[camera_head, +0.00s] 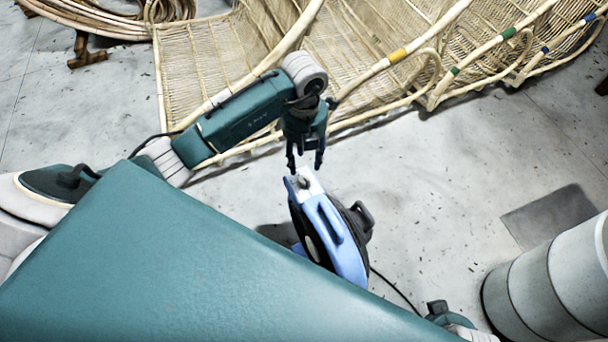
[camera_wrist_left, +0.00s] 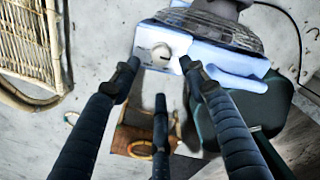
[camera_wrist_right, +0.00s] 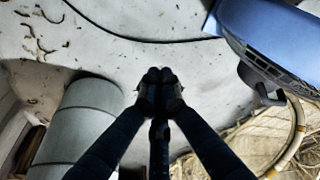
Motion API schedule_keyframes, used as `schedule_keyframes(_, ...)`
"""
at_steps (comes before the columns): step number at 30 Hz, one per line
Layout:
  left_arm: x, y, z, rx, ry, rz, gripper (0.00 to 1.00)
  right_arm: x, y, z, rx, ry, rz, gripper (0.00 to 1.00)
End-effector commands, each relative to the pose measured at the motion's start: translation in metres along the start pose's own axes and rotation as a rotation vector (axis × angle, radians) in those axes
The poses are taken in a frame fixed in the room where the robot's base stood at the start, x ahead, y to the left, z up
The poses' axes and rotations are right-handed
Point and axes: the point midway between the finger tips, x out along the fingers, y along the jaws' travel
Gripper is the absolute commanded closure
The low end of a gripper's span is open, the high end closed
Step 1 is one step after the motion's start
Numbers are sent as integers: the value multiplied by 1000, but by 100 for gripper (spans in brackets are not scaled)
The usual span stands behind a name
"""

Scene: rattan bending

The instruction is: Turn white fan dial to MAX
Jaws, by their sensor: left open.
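The fan (camera_head: 336,235) is blue with a dark round cage and stands on the floor. Its white dial (camera_wrist_left: 161,53) sits on the pale control panel (camera_wrist_left: 150,40) in the left wrist view. In the head view the dial end (camera_head: 304,183) faces my left gripper (camera_head: 305,164). That gripper is open and points down at the panel, with two fingertips on either side of the dial; I cannot tell if they touch it. The dial's setting is too small to read. My right gripper (camera_wrist_right: 160,82) has its fingertips together and empty, apart from the fan (camera_wrist_right: 265,45).
Rattan loungers (camera_head: 400,60) line the back. A grey cylinder (camera_head: 550,280) stands at the right, near a dark floor patch (camera_head: 550,215). A black cord (camera_head: 398,290) runs from the fan along the floor. Coiled rattan (camera_head: 125,20) lies at the top left.

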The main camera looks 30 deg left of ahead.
Motion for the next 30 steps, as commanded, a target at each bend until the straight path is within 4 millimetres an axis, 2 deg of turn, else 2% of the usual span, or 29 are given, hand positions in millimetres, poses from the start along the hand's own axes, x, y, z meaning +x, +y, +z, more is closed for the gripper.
schedule_keyframes(1, 14, -1, -2, 0, 6, -1, 56, -6, 1, -2, 1, 7, 1, 100)
schedule_keyframes(6, 47, -1, -2, 1, 4, -2, 56, -30, 2, -8, 2, 20, 3, 100)
schedule_keyframes(12, 73, -1, -1, 2, 3, -3, 56, -53, 3, -10, 4, 29, 5, 100)
schedule_keyframes(18, 80, -1, 0, 3, 0, -3, 56, -62, 3, -11, 4, 32, 6, 100)
schedule_keyframes(24, 80, -1, 0, 3, 0, -3, 56, -62, 3, -11, 4, 32, 6, 100)
schedule_keyframes(25, 80, -1, 0, 3, 0, -3, 58, -62, 3, -11, 4, 32, 6, 100)
schedule_keyframes(30, 80, -1, -1, 3, 0, -3, 92, -62, 3, -11, 4, 32, 6, 100)
